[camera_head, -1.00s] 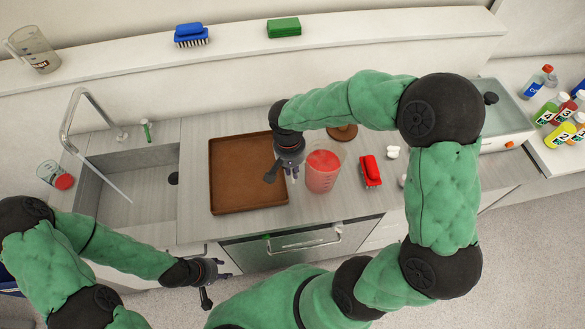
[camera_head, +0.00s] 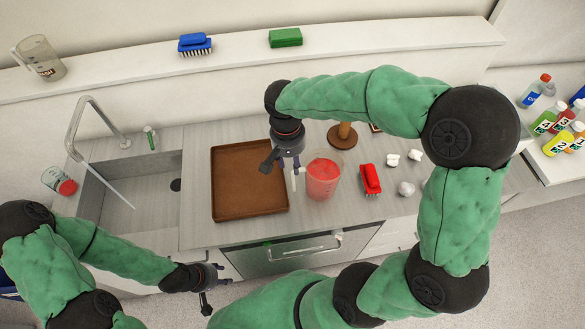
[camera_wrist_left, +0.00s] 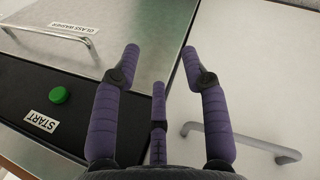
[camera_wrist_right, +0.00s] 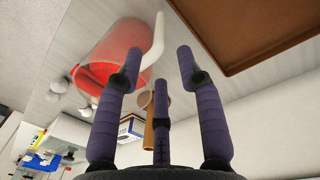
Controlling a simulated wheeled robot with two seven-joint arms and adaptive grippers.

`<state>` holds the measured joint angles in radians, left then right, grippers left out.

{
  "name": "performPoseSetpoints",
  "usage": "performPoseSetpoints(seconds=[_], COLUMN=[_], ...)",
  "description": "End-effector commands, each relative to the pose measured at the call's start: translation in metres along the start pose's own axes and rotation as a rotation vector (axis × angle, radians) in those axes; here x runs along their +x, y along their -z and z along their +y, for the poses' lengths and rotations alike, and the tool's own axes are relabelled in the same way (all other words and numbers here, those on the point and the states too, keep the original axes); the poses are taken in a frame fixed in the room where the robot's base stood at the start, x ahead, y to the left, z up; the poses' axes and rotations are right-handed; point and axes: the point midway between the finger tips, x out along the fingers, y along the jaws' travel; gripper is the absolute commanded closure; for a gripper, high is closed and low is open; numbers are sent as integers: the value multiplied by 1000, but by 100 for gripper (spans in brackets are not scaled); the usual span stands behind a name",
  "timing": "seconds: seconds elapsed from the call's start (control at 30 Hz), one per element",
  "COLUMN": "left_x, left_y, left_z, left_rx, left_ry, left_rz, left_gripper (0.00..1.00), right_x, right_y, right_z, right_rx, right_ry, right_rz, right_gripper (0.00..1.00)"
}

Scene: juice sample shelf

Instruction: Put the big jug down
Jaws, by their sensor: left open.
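The big jug (camera_head: 322,180), clear with red liquid in it, stands upright on the counter, right of the brown tray. Its pale handle points left, towards my right gripper (camera_head: 292,166). In the right wrist view the jug (camera_wrist_right: 95,68) and its handle (camera_wrist_right: 153,42) lie just beyond the fingertips (camera_wrist_right: 160,62). The fingers are spread and hold nothing. My left gripper (camera_head: 222,276) is open and empty in front of the counter; the left wrist view shows its spread fingers (camera_wrist_left: 160,62) before the glass washer front.
The brown tray (camera_head: 220,208) is empty. A red brush (camera_head: 370,179) and white crumpled pieces (camera_head: 405,188) lie right of the jug. A wooden stand (camera_head: 342,138) is behind it. Another jug (camera_head: 40,57) stands on the shelf. The sink (camera_head: 135,185) is left.

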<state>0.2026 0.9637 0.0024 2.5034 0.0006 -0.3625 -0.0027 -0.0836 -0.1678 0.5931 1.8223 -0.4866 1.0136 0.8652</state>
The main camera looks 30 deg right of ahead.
Motion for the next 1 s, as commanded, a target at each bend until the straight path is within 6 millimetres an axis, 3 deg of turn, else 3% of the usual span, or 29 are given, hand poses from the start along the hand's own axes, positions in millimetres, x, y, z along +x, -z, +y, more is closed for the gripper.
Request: performPoseSetpoints(seconds=[0.1,0.3,0.6,0.63,1.0], left_x=[-4,-5,-5,-5,-5], left_y=[0,0,0,0,0], left_z=[1,2,2,2,2], left_rx=[0,0,0,0,0], left_ry=[0,0,0,0,0], left_rz=[0,0,0,0,0], left_gripper=[55,55,55,64,64], right_x=[-19,-32,-34,-34,-32], right_y=[0,0,0,0,-1], right_z=[0,0,0,0,0], right_rx=[0,0,0,0,-2], right_ry=[0,-1,-1,-1,0], right_rz=[2,-1,-1,-1,-3], right_gripper=[62,62,62,62,62])
